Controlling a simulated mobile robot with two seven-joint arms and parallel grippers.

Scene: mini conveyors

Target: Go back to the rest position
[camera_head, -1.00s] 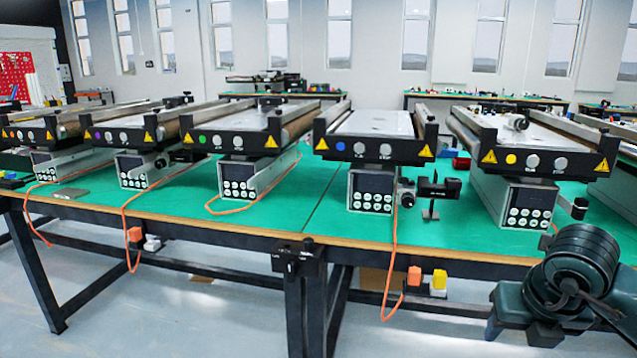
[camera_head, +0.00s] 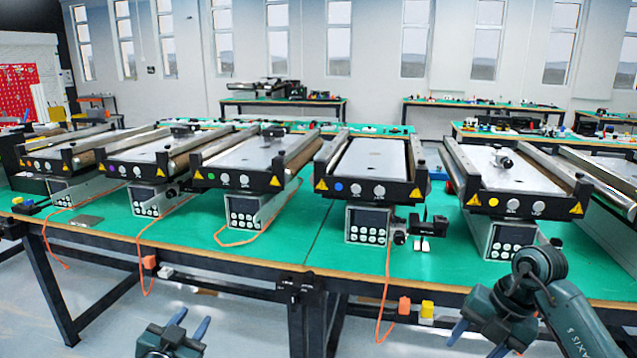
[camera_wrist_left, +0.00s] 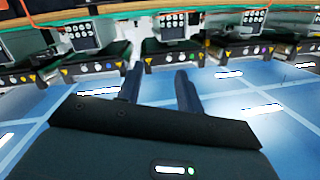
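My left gripper (camera_head: 192,318) is low at the bottom of the head view, in front of the table and below its edge. Its two blue fingers stand apart with nothing between them. They also show apart and empty in the left wrist view (camera_wrist_left: 157,80). My right gripper (camera_head: 478,343) is at the lower right of the head view, in front of the table. Its blue fingers point down and stand apart, with nothing seen between them. Both grippers are clear of the conveyors.
A long green-topped table (camera_head: 285,247) carries several mini conveyors, among them one with a blue button (camera_head: 369,189) and one with a yellow button (camera_head: 513,204). Orange cables hang over the front edge. Open floor (camera_head: 240,325) lies in front.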

